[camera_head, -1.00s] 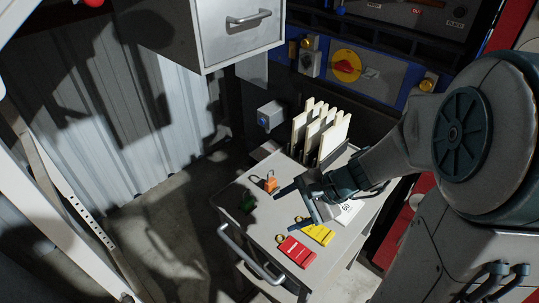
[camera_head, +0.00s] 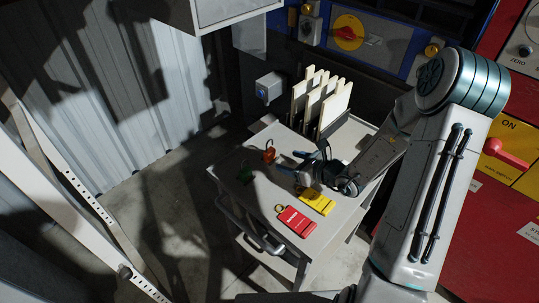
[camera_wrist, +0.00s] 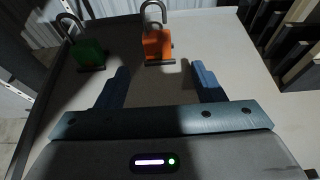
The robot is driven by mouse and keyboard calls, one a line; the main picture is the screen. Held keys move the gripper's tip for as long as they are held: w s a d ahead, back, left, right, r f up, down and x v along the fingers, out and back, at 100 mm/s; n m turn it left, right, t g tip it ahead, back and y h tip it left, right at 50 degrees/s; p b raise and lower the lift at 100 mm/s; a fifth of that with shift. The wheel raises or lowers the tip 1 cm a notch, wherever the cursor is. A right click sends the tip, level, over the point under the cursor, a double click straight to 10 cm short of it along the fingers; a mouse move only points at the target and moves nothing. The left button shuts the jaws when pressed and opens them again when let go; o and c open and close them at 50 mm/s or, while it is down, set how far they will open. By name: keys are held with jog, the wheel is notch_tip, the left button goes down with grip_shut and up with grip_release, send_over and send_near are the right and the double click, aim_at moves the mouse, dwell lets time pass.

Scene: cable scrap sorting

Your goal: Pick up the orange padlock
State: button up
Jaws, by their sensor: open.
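The orange padlock (camera_head: 269,155) stands upright on the cart top, near its back left edge, with its shackle up. In the wrist view the orange padlock (camera_wrist: 157,45) is ahead of the fingertips, roughly between their lines. My gripper (camera_head: 289,162) is open and empty, low over the cart, just to the right of the padlock. In the wrist view my gripper (camera_wrist: 160,70) has its two blue fingers wide apart, with bare cart top between them. The fingers do not visibly touch the padlock.
A green padlock (camera_head: 245,173) stands left of the orange one; it also shows in the wrist view (camera_wrist: 88,54). A red tag (camera_head: 296,221) and a yellow tag (camera_head: 317,201) lie toward the front. Upright cream panels (camera_head: 322,103) stand at the cart's back. The cart (camera_head: 226,178) has a front handle.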

aim_at(272, 155)
jog(key=shift+r+p+x, duration=0.2)
jog(key=shift+p+x, duration=0.3)
jog(key=shift+x, duration=3.5)
jog(key=shift+a, duration=0.2)
jog(key=c, duration=1.1)
jog(key=shift+c, duration=0.5)
jog(key=shift+r, duration=0.15)
